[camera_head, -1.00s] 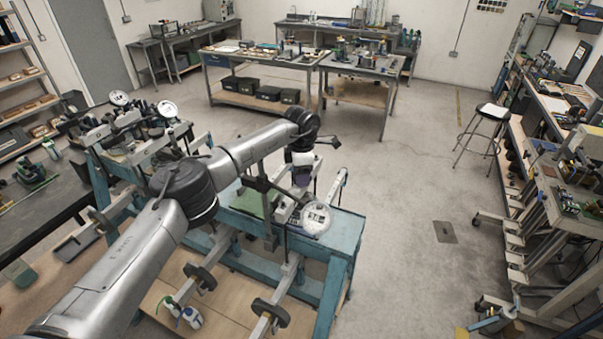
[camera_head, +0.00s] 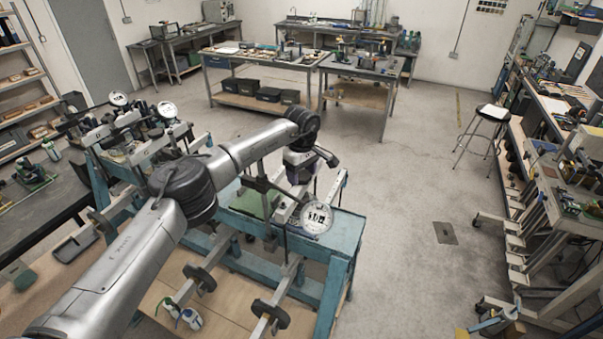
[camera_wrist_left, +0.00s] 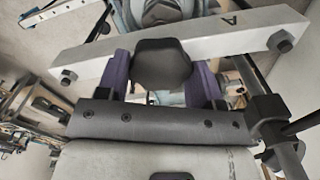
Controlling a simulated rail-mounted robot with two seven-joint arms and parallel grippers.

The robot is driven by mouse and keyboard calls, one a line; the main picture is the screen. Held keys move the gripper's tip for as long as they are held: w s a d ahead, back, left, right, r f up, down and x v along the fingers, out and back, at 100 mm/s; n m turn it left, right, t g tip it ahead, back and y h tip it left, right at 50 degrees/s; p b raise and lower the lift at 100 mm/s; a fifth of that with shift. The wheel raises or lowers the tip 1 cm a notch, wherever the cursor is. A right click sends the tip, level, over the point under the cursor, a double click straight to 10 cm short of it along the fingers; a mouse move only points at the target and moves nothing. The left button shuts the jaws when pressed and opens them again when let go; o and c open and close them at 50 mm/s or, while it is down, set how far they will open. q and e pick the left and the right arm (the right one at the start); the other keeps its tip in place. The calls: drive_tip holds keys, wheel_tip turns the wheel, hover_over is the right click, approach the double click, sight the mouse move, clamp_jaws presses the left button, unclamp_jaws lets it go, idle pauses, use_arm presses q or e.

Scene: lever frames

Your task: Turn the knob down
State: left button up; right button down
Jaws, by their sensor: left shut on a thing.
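A dark, faceted knob (camera_wrist_left: 163,65) shows in the left wrist view in front of a pale bar marked "A" (camera_wrist_left: 240,25). My left gripper (camera_wrist_left: 162,82) has its purple fingers on either side of the knob and is shut on it. In the head view my left gripper (camera_head: 299,177) reaches down over the right part of a blue lever-frame bench (camera_head: 345,225). The knob is hidden there behind the gripper and wrist. A round white dial (camera_head: 316,217) with dark marks stands just below and right of the gripper. My right gripper is not in view.
A dark rod (camera_wrist_left: 260,90) stands close to the right of the gripper in the wrist view. More levers and round dials (camera_head: 167,109) stand at the left of the bench. Open floor (camera_head: 400,210) lies to the right of the bench.

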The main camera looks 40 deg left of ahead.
sight(302, 175)
use_arm(q)
drive_tip(key=m, duration=0.3)
drive_tip(key=shift+m, duration=0.6)
drive_tip(key=o, duration=0.9)
drive_tip(key=shift+r+b, duration=0.3)
drive_tip(key=shift+r, duration=0.3)
drive_tip(key=shift+r+b, duration=0.85)
drive_tip(key=shift+r, duration=5.5)
